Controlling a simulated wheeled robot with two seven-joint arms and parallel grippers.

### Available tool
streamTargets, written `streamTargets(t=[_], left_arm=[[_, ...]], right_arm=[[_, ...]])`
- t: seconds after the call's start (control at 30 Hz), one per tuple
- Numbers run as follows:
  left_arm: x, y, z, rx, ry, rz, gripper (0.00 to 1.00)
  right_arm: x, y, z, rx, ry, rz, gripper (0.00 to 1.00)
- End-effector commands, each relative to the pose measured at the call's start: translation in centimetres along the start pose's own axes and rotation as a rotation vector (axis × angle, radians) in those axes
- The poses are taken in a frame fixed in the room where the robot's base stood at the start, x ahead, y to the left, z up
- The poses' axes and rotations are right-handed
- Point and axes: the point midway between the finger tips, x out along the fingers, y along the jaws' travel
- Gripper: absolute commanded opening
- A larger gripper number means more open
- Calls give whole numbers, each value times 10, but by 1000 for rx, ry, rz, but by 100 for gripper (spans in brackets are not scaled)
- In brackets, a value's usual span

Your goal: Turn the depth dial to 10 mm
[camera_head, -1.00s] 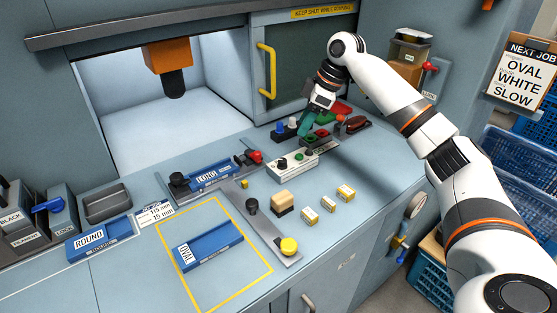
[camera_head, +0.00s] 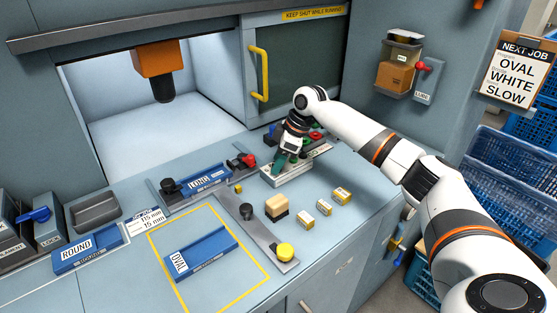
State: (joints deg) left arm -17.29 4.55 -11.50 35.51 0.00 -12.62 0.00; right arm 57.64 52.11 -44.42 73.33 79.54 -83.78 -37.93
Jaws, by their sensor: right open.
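My right gripper (camera_head: 279,165) has teal fingers and points down over a pale control box (camera_head: 290,177) on the counter. Its fingers cover part of the box's top, and I cannot tell whether they touch it. The gripper is open, and nothing shows held in it. I cannot make out the depth dial or its scale; small controls on and behind the box are partly hidden by the gripper and arm. A white card (camera_head: 146,221) with "15 mm" printed on it lies at the left of the counter. My left gripper is not in view.
Foam and small yellow-white blocks (camera_head: 277,207) stand in front. A blue OVAL template (camera_head: 200,254) lies inside a yellow outline. A yellow-handled door (camera_head: 262,75) stands behind.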

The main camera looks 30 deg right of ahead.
Motion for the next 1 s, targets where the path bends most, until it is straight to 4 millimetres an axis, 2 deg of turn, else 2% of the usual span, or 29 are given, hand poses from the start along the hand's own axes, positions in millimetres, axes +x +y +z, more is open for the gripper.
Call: streamTargets(t=[0.33, 0.6, 0.83, 1.0], left_arm=[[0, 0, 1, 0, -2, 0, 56], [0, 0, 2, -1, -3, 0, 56], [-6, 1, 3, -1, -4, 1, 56], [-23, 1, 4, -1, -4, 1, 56]], right_arm=[[4, 0, 0, 0, 0, 1, 46], [4, 0, 0, 0, 0, 1, 3], [2, 1, 0, 18, 1, -5, 3], [0, 2, 2, 77, 1, -29, 3]])
